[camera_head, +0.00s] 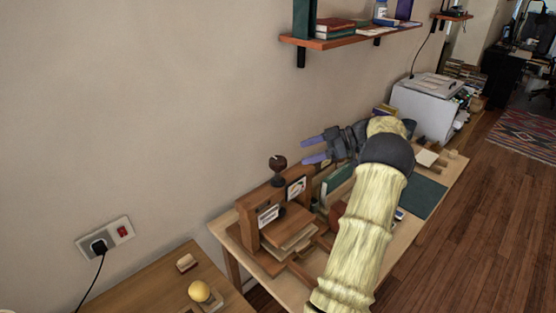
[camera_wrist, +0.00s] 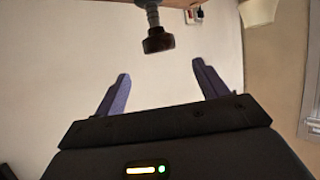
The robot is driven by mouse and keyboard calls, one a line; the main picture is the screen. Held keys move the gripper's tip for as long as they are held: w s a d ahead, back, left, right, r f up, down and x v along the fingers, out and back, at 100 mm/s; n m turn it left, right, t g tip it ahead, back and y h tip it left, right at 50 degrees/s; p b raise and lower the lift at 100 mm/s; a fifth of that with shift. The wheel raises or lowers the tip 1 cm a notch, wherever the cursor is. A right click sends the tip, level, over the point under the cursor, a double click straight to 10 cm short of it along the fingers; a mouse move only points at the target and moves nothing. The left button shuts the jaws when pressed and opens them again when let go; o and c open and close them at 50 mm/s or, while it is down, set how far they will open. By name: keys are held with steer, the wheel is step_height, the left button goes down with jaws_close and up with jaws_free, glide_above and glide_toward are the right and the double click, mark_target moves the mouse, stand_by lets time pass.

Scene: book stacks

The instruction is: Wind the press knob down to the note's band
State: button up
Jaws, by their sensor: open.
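The wooden book press (camera_head: 250,222) stands on the pale bench by the wall. Its dark round knob (camera_head: 278,163) tops an upright screw. In the wrist view the knob (camera_wrist: 157,41) shows ahead of the fingertips, roughly centred between them. My gripper (camera_head: 307,150) is open and empty to the right of the knob, with a gap between them; its two bluish fingers also show in the wrist view (camera_wrist: 160,72). A white label (camera_head: 268,215) and a card with coloured marks (camera_head: 296,188) are on the press. Their writing is too small to read, so I cannot tell which is the note.
A wall shelf (camera_head: 345,40) with books hangs above. A white printer-like box (camera_head: 425,105) and a green mat (camera_head: 422,196) lie farther along the bench. A lower desk (camera_head: 165,285) with a yellow ball (camera_head: 199,291) is at the front left.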

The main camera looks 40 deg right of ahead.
mark_target(284, 160)
steer(key=p+x, duration=0.2)
steer(key=x, duration=0.8)
steer(key=shift+w+a, duration=0.2)
steer(key=shift+w, duration=0.05)
steer(key=c, duration=1)
steer(key=shift+o, duration=0.2)
steer(key=b, duration=0.2)
steer(key=m+t+h+b, duration=0.1)
steer(key=b, duration=0.1)
steer(key=shift+f, duration=0.25)
